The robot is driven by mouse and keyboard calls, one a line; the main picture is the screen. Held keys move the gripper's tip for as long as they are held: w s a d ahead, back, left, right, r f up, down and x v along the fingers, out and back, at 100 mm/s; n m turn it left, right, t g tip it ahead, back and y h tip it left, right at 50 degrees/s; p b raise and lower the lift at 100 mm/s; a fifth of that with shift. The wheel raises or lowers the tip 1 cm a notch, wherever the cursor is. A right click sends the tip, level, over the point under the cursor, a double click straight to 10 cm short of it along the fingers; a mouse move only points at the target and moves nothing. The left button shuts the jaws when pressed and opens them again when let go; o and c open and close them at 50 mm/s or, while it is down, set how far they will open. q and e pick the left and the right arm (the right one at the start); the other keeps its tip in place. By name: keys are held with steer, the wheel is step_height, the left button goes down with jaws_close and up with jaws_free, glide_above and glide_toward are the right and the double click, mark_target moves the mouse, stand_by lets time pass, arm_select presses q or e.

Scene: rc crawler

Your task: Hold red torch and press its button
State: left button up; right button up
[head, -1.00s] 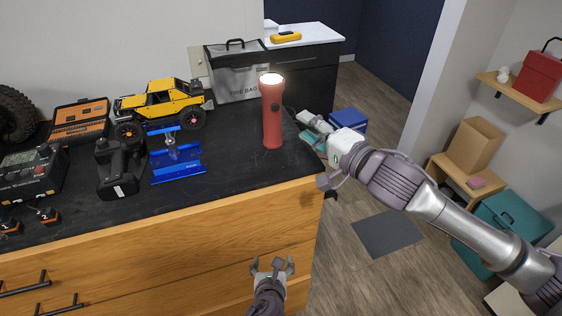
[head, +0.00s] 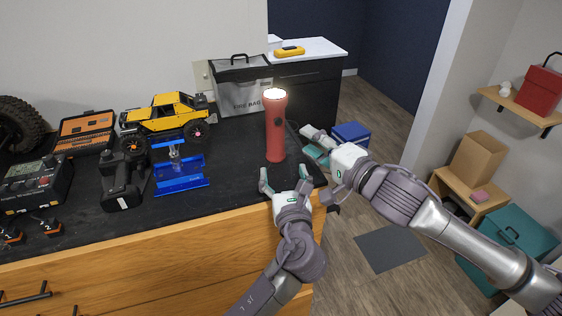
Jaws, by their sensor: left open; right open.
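The red torch (head: 275,140) stands upright on the black worktop (head: 225,185) near its right end. Its lens at the top glows, and a dark button (head: 278,121) shows on its upper body. My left gripper (head: 284,178) is open and empty, just in front of the torch's base, with its fingers pointing toward it. Whether a finger touches the torch cannot be told. My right gripper (head: 316,160) is open and empty to the right of the torch, near the worktop's right edge, apart from the torch.
A blue stand (head: 180,175), a black drill-like tool (head: 122,182) and a yellow crawler (head: 168,117) stand left of the torch. A grey fire bag (head: 243,92) stands behind it. The worktop between the blue stand and the torch is clear.

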mark_target(277, 146)
arm_select(q)
steer(key=w, duration=0.4)
steer(key=w+a, duration=0.1)
steer(key=w, duration=0.8)
steer(key=shift+w+a+f, duration=0.1)
steer(key=shift+w+a, duration=0.1)
steer(key=shift+a, duration=0.2)
arm_select(e)
steer(key=shift+w, duration=0.1)
arm_select(q)
steer(key=c, duration=1.3)
steer(key=shift+c, duration=0.6)
arm_select(e)
jaws_close()
stand_by(0.4)
